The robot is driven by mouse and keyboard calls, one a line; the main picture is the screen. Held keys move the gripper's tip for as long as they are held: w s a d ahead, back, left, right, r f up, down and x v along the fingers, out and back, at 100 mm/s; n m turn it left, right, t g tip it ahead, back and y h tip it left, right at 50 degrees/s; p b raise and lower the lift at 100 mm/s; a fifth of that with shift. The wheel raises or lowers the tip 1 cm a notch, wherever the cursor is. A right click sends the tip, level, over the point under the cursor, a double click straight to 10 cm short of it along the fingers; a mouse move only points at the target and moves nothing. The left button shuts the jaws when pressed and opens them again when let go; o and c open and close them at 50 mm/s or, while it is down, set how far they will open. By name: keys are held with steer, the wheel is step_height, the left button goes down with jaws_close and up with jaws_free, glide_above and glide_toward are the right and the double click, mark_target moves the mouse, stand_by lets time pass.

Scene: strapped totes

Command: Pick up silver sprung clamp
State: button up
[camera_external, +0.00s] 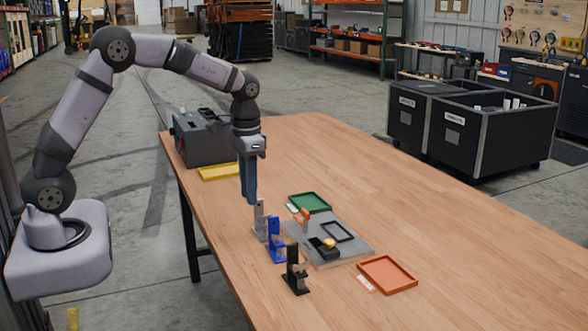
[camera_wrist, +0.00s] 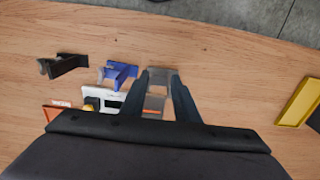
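The silver sprung clamp (camera_external: 260,222) stands upright on the wooden table, at the back of a row with a blue clamp (camera_external: 276,245) and a black clamp (camera_external: 295,275). My gripper (camera_external: 249,201) points down close to the silver clamp's top. In the wrist view, my gripper (camera_wrist: 160,76) has its two fingers apart, with the grey silver clamp (camera_wrist: 161,84) showing between them. The fingers partly hide it. I cannot tell whether either finger touches it. The blue clamp (camera_wrist: 119,73) and black clamp (camera_wrist: 63,65) are to the left there.
A grey board (camera_external: 354,252) with a black frame and small parts lies beside the clamps. A green tray (camera_external: 310,203), an orange tray (camera_external: 388,275) and a yellow tray (camera_external: 220,172) lie around. A grey box (camera_external: 206,143) stands behind. The table's right side is clear.

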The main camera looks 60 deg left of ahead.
mark_target(259, 201)
steer(key=w+a+r, duration=0.1)
steer(key=w+a+p, duration=0.1)
steer(key=w, duration=0.1)
steer(key=shift+a+r, duration=0.2)
steer(key=shift+r, duration=0.2)
steer(key=shift+w+f+p, duration=0.1)
steer(key=shift+f+p, duration=1.65)
steer(key=shift+f, duration=1.95)
jaws_close()
steer(key=shift+r, duration=0.1)
